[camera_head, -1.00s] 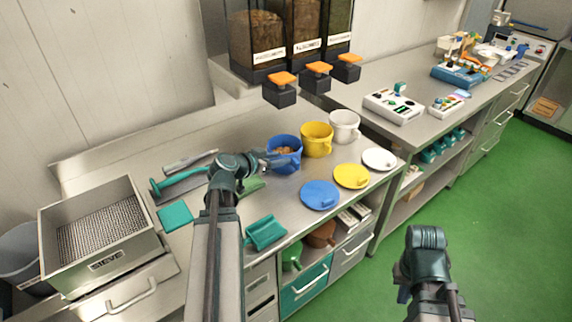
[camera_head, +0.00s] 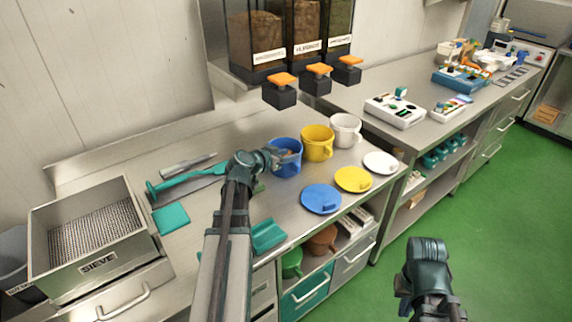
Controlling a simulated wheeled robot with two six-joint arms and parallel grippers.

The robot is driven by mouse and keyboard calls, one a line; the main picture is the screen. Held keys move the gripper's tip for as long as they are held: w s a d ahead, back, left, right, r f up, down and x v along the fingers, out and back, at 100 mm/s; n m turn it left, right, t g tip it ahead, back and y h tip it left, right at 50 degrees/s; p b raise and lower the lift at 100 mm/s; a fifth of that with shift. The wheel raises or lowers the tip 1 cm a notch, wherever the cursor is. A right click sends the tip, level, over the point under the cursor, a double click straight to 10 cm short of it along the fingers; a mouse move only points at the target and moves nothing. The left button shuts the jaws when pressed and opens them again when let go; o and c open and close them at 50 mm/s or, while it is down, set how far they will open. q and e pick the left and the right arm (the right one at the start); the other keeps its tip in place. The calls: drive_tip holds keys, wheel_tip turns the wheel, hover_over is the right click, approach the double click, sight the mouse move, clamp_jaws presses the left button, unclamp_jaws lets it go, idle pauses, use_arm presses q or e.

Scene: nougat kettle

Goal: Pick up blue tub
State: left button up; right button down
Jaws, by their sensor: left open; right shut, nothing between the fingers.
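The blue tub (camera_head: 287,165) stands upright on the steel counter, with some brown contents showing inside. It is at the left of a row with a yellow tub (camera_head: 317,143) and a white tub (camera_head: 345,130). My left gripper (camera_head: 283,153) is open at the blue tub's left rim. Its fingers overlap the rim in the picture, and I cannot tell whether they touch it. My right gripper (camera_head: 405,305) is low at the right, over the green floor and away from the counter, shut and empty.
Blue (camera_head: 321,199), yellow (camera_head: 353,179) and white (camera_head: 380,162) lids lie in front of the tubs. Dispensers with orange-topped black outlets (camera_head: 281,92) hang behind. A steel sieve box (camera_head: 88,262) and teal tools (camera_head: 187,179) are to the left.

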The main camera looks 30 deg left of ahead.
use_arm(q)
drive_tip(key=b+x, duration=0.1)
drive_tip(key=x, duration=0.2)
drive_tip(key=b+x, duration=0.1)
drive_tip(key=x, duration=0.1)
drive_tip(key=shift+d+f+b, duration=0.2)
drive_tip(key=shift+f+b, duration=0.1)
drive_tip(key=shift+f, duration=0.05)
drive_tip(key=shift+r, duration=0.1)
clamp_jaws()
drive_tip(key=shift+s, duration=0.1)
idle(1.0)
